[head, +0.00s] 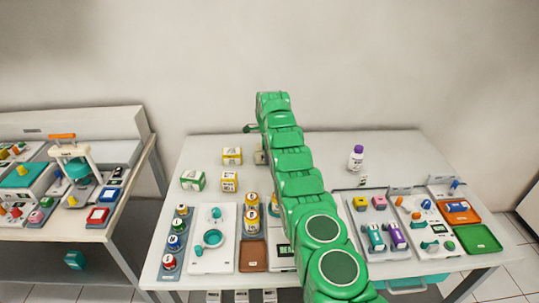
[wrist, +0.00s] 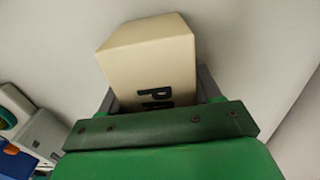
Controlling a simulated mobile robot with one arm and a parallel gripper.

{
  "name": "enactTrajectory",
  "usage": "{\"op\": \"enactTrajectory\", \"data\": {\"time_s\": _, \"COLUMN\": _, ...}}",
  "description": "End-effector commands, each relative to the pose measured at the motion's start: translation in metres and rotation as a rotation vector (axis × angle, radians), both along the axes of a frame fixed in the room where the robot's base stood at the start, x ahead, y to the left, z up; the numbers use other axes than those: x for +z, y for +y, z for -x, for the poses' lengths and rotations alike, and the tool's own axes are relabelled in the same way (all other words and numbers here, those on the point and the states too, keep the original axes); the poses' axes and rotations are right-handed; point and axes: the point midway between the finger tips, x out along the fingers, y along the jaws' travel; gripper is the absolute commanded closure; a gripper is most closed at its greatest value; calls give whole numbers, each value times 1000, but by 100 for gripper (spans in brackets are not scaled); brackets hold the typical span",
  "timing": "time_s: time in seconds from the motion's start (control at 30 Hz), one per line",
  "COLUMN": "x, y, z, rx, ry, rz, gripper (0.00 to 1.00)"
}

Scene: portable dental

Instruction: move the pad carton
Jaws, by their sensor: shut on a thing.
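The pad carton, a cream box (wrist: 150,55) with dark lettering starting with "P", fills the middle of the wrist view. My gripper (wrist: 158,92) is shut on it, with grey fingers on both sides and the green gripper body below. In the head view my green arm reaches over the middle of the table and hides the gripper. A small beige patch (head: 260,157) shows at the arm's left edge; I cannot tell surely whether it is the held carton.
Three printed cartons stand on the table left of my arm: one at the back (head: 232,155), one nearer (head: 229,181), and a green-and-white one (head: 192,180). A purple-capped white bottle (head: 356,158) stands right. Trays and fixtures crowd the front. The back right looks clear.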

Motion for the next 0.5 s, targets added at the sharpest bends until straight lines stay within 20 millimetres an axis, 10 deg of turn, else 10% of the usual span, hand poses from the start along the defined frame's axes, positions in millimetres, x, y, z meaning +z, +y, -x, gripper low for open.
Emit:
{"op": "enactTrajectory", "data": {"time_s": 0.13, "x": -1, "y": 1, "z": 0, "rx": 2, "ry": 2, "rz": -1, "gripper": 70}}
{"op": "enactTrajectory", "data": {"time_s": 0.17, "x": -1, "y": 1, "z": 0, "rx": 2, "ry": 2, "rz": -1, "gripper": 33}}
{"op": "enactTrajectory", "data": {"time_s": 0.3, "x": -1, "y": 1, "z": 0, "rx": 2, "ry": 1, "rz": -1, "gripper": 11}}
{"op": "enactTrajectory", "data": {"time_s": 0.5, "x": 0, "y": 1, "z": 0, "rx": 1, "ry": 0, "rz": 0, "gripper": 8}}
